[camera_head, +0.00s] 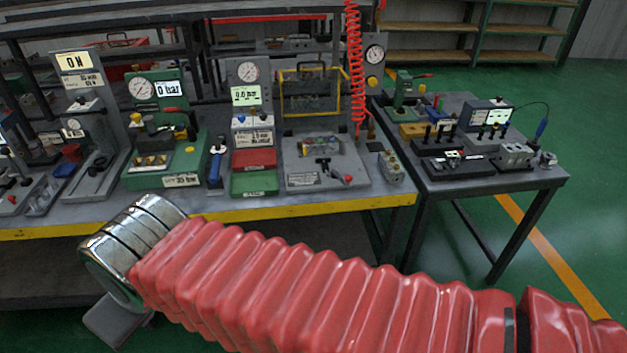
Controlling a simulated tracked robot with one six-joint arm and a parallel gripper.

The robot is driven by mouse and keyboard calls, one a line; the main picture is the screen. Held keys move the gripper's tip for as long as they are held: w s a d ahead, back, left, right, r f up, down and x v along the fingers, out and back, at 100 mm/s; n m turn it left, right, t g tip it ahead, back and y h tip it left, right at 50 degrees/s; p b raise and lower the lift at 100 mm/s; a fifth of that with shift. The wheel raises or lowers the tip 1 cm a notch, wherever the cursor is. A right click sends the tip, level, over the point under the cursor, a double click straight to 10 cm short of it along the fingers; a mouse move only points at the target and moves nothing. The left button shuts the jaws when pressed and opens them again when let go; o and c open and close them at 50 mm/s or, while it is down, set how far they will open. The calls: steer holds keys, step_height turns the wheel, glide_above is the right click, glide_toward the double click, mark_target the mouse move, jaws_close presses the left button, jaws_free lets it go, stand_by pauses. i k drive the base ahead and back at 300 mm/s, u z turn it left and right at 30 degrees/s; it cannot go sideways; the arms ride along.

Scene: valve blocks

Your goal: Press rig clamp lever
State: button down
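A green test rig (190,165) stands on the left part of the bench, with a round gauge and a display reading 0 bar. A small red-tipped lever (173,110) shows on it, raised near the middle; I cannot tell for sure that it is the clamp lever. A dark and brass-coloured block sits below it. My red ribbed arm crosses the foreground to a chrome wrist (127,245), in front of and below the bench edge in the picture, apart from the rig. A grey piece (117,322) shows under the wrist; my fingers cannot be made out.
The bench has a yellow front edge (240,214). Right of the green rig are a blue-handled tool (215,162), red and green bins (254,183) and a grey fixture (325,170) with a red-knobbed lever. A red coiled hose (355,60) hangs behind. A second table (540,178) stands right.

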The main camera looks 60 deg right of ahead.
mark_target(346, 180)
steer(key=u, duration=1.1)
steer(key=k, duration=0.8)
steer(key=z, duration=1)
steer(key=i, duration=1)
